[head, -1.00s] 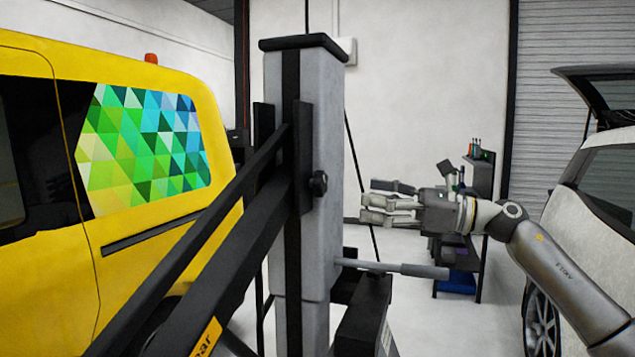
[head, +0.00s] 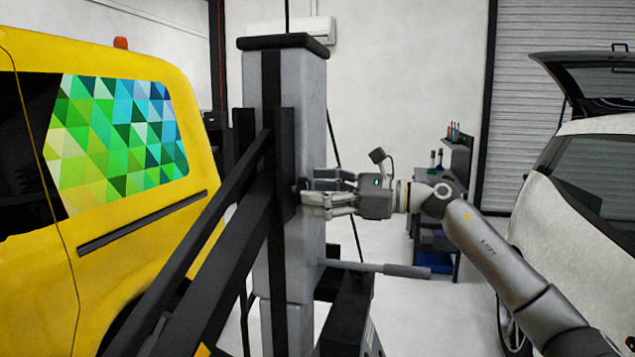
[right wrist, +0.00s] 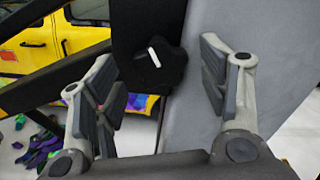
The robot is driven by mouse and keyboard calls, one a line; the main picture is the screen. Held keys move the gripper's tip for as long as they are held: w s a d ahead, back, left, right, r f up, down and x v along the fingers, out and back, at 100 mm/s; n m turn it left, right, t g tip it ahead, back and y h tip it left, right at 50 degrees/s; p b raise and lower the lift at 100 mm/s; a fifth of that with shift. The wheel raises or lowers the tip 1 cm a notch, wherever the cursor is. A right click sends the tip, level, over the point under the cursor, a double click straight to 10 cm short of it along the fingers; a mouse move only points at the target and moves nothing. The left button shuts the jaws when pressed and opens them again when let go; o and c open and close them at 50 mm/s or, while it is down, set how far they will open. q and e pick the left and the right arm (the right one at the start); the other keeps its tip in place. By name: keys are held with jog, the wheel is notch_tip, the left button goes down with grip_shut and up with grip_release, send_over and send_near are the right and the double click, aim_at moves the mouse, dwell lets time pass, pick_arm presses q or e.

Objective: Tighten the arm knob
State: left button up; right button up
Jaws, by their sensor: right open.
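The arm knob (right wrist: 160,66) is black and lobed, with a white mark on its face, in the right wrist view. It sits on the side of the grey post (head: 308,115) of the black-armed lift. In the head view the knob (head: 302,184) is partly hidden by my fingers. My right gripper (head: 312,192) is open and points left at the knob. In the right wrist view the knob lies between and beyond the spread fingers of the gripper (right wrist: 160,75); I cannot tell whether they touch it. My left gripper is not in view.
A yellow van (head: 130,215) with a coloured triangle window wrap stands left. A white car (head: 590,180) with its hatch raised stands right. A grey-handled bar (head: 405,270) juts from the post below my gripper. A dark tool cart (head: 455,170) stands behind.

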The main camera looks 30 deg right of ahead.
jog(key=shift+w+a, duration=0.15)
jog(key=shift+w, duration=0.05)
jog(key=shift+c, duration=1.2)
jog(key=c, duration=0.8)
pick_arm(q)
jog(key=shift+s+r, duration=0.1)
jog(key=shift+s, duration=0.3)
